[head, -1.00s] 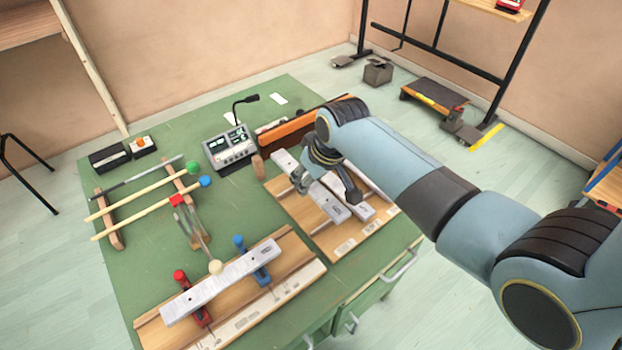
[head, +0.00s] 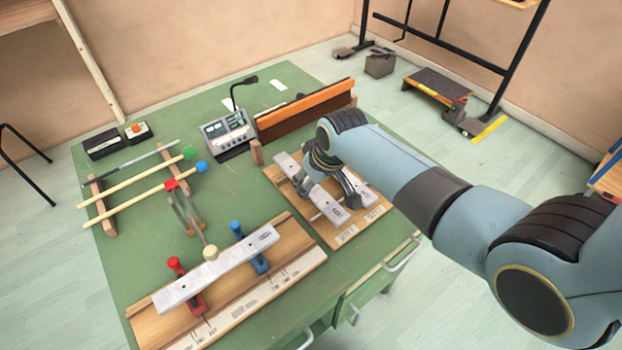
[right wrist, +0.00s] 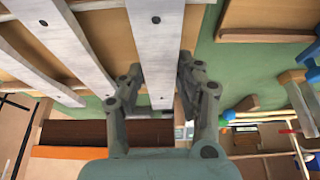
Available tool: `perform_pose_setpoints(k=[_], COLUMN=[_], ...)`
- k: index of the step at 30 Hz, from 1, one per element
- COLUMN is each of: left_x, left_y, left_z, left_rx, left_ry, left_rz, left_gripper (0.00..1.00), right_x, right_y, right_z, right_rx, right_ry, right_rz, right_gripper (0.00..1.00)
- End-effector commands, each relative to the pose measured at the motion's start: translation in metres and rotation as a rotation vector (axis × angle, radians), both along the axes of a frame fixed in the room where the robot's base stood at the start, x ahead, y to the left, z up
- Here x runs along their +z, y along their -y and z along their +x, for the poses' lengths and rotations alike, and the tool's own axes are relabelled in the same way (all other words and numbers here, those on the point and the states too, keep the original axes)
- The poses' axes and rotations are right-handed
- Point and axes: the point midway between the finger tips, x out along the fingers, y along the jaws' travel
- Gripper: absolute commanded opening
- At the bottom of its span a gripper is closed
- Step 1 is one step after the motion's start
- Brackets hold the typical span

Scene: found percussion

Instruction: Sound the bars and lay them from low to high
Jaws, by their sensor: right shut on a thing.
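My right gripper (head: 326,191) is over the board (head: 340,238) at the right of the table. In the right wrist view the gripper (right wrist: 160,78) is shut around a pale grey metal bar (right wrist: 155,38). This bar (head: 328,206) lies low over the board, partly hidden by the gripper; whether it touches the board is unclear. Another bar (head: 362,194) lies to its right. More pale bars (right wrist: 72,38) show in the right wrist view. One bar (head: 222,269) rests across the red (head: 177,268) and blue (head: 250,248) supports of the front stand. My left gripper is out of view.
Green-headed (head: 140,181) and blue-headed (head: 150,191) mallets lie on a wooden rack at left. A meter box (head: 229,135) and an orange-topped brown holder (head: 305,111) stand behind.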

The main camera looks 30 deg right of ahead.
Motion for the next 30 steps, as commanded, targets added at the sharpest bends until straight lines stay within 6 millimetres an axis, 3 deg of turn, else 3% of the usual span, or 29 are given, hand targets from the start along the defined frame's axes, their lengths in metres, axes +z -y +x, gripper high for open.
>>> perform_pose_setpoints(k=[22,23,29,30], left_x=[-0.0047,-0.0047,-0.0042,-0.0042], left_y=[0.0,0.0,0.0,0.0], left_z=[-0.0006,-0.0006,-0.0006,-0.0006], left_rx=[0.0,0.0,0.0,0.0], left_ry=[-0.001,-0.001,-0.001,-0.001], left_rz=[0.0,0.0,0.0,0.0], left_gripper=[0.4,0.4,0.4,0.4], right_x=[-0.0073,-0.0074,-0.0069,-0.0069], right_y=[-0.0001,-0.0001,-0.0001,-0.0001], right_z=[0.0007,0.0008,0.0006,0.0005], right_rx=[0.0,0.0,0.0,0.0], right_ry=[0.002,0.002,0.001,0.001], right_rz=[0.0,0.0,0.0,0.0], right_gripper=[0.0,0.36,0.62,0.62])
